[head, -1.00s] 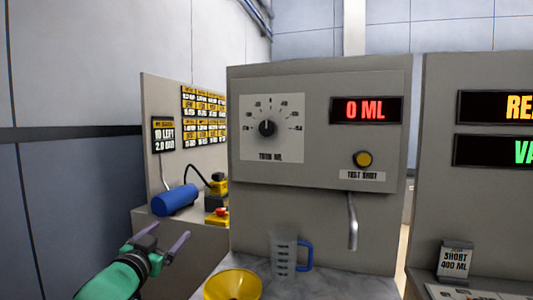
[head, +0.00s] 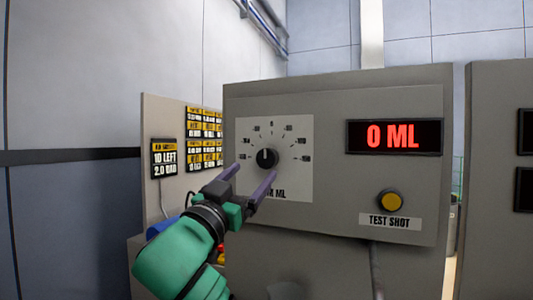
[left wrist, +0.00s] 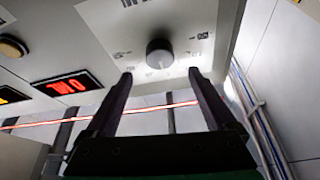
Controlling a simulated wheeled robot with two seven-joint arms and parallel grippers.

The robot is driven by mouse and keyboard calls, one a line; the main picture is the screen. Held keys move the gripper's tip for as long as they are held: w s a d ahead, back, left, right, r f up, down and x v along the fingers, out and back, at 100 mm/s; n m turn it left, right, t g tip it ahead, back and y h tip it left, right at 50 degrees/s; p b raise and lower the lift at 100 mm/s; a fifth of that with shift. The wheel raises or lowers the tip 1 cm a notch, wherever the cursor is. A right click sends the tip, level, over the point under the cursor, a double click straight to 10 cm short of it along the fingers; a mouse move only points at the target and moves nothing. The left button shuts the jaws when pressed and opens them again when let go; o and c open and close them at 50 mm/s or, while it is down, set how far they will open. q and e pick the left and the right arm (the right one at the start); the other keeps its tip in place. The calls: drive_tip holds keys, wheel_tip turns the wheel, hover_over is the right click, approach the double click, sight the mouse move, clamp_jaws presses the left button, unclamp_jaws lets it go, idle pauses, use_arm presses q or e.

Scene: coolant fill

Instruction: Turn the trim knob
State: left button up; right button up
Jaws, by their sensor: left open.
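The trim knob (head: 267,158) is a small black round knob on a white dial plate (head: 296,188) with marks around its upper half, on the front of the grey panel. In the head view its pale pointer mark points about straight up. My left gripper (head: 252,180) is open, its two purple fingers just below and in front of the knob. In the left wrist view the knob (left wrist: 159,54) sits beyond the fingertips, roughly centred between them, and nothing is between the fingers. The fingers cover part of the plate's lower label. My right gripper is not in view.
The red display (head: 394,136) reads 0 ML. Below it is the yellow TEST SHOT button (head: 390,201) with a spout (head: 376,270) under the panel. A board with yellow labels (head: 204,138) stands at the left. The space before the panel's right half is clear.

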sight(264, 160)
use_arm(q)
drive_tip(key=p+x, duration=0.1)
drive_tip(key=x, duration=0.6)
drive_tip(key=shift+w+d+p, duration=0.2)
drive_tip(key=shift+w+p, duration=0.15)
drive_tip(key=shift+p, duration=0.05)
drive_tip(key=shift+w+d, duration=0.15)
drive_tip(key=shift+w, duration=0.1)
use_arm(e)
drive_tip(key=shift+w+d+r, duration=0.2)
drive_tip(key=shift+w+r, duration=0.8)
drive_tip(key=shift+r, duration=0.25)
